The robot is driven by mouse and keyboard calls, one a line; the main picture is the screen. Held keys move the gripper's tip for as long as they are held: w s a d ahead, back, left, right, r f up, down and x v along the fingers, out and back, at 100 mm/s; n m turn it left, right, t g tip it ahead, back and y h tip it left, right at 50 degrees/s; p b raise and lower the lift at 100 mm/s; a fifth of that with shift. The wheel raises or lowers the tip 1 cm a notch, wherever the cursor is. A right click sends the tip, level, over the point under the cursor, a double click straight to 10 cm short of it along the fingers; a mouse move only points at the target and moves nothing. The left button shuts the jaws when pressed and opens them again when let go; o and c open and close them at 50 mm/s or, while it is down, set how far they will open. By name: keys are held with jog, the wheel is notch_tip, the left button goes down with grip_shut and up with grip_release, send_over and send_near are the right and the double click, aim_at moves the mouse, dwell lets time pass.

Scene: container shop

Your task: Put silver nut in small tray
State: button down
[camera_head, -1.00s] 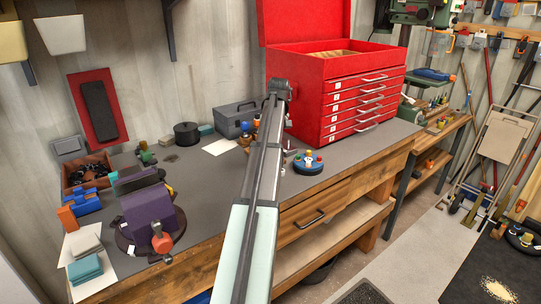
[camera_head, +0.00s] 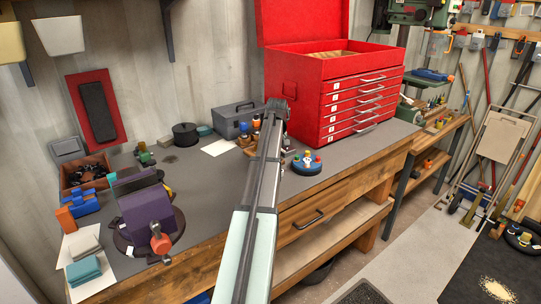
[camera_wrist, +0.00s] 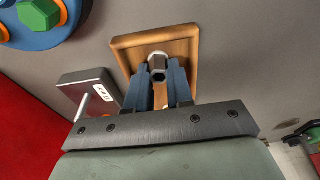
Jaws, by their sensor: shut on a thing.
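A silver hex nut (camera_wrist: 157,61) shows in the wrist view between the dark blue fingers of my gripper (camera_wrist: 158,72). The gripper is shut on it. A small square wooden tray (camera_wrist: 122,44) lies right behind the nut in this view, and the nut appears within its rim. I cannot tell whether the nut touches the tray floor. The fingers hide part of the near side of the tray. In the head view, my arm reaches over the bench and ends in front of the red tool chest; the nut cannot be made out there.
A grey box with a white label (camera_wrist: 88,88) stands close left of the tray in the wrist view. A round blue holder with coloured knobs (camera_head: 307,165) sits right of my arm. The red tool chest (camera_head: 310,107) rises behind. A grey toolbox (camera_head: 232,122) stands to the left.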

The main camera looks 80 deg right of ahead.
jog(key=c, duration=1)
grip_release()
notch_tip(320, 180, up, 12)
jog(key=s+a, duration=0.1)
jog(key=shift+s+a, duration=0.2)
jog(key=shift+o, duration=0.2)
